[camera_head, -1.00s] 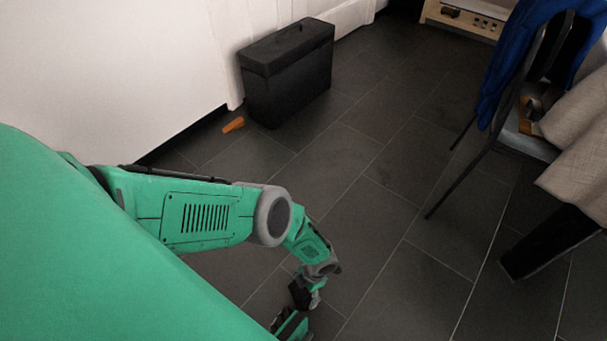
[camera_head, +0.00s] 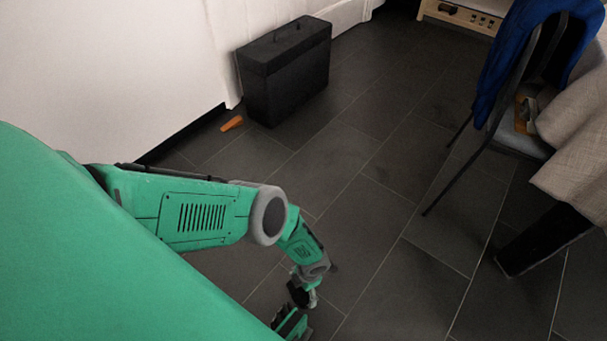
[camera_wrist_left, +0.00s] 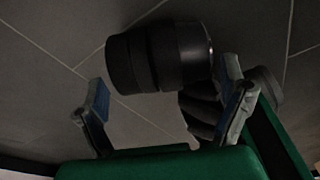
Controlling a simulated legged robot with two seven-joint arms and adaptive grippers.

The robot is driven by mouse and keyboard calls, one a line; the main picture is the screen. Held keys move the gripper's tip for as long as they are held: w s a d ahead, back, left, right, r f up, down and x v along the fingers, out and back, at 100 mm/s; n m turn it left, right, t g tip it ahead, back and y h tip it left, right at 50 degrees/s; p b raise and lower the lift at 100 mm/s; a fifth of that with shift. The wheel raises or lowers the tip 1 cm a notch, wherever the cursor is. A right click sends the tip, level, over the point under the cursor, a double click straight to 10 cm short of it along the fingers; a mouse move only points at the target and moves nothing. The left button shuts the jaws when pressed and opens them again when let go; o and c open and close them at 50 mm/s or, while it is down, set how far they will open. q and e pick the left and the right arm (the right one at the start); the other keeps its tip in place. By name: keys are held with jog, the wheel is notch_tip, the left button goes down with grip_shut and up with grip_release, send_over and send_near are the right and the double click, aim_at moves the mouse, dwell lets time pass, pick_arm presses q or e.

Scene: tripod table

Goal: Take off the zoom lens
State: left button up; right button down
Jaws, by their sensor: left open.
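In the left wrist view a thick black cylinder (camera_wrist_left: 160,58), which looks like the zoom lens, lies across the space ahead of my left gripper (camera_wrist_left: 165,82). The fingers with blue pads stand wide apart, one to the lower left of the cylinder and one at its right end. Nothing is clearly held between them. Another dark ribbed piece (camera_wrist_left: 202,108) shows partly behind the right finger; I cannot tell what it is. In the head view my left gripper (camera_head: 292,324) is low at the bottom edge, its fingers not clear. No lens or camera shows there. My right gripper is out of view.
A black case (camera_head: 285,82) stands by the white wall, with an orange wedge (camera_head: 232,123) on the floor beside it. A chair with a blue cloth (camera_head: 505,60) and a cloth-covered table (camera_head: 575,140) are at right. The tiled floor between is clear.

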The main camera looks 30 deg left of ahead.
aim_at(296, 294)
pick_arm(q)
jog(key=shift+s+a+t+h+p, duration=0.15)
jog(key=shift+s+t+h+p, duration=0.2)
jog(key=shift+t+p, duration=0.65)
jog(key=t+p, duration=0.1)
jog(key=s+t+h+p, duration=0.1)
jog(key=p, duration=0.1)
jog(key=shift+a, duration=0.3)
jog(key=shift+h+p, duration=0.25)
jog(key=shift+p, duration=0.15)
jog(key=shift+s+f+t, duration=0.2)
jog(key=shift+s+t, duration=0.05)
jog(key=shift+t, duration=0.35)
jog(key=shift+s+a+f+t+h+b, duration=0.15)
jog(key=shift+s+t+h+b, duration=0.15)
jog(key=shift+t+h, duration=0.45)
jog(key=shift+w+t, duration=0.1)
jog(key=shift+t, duration=0.15)
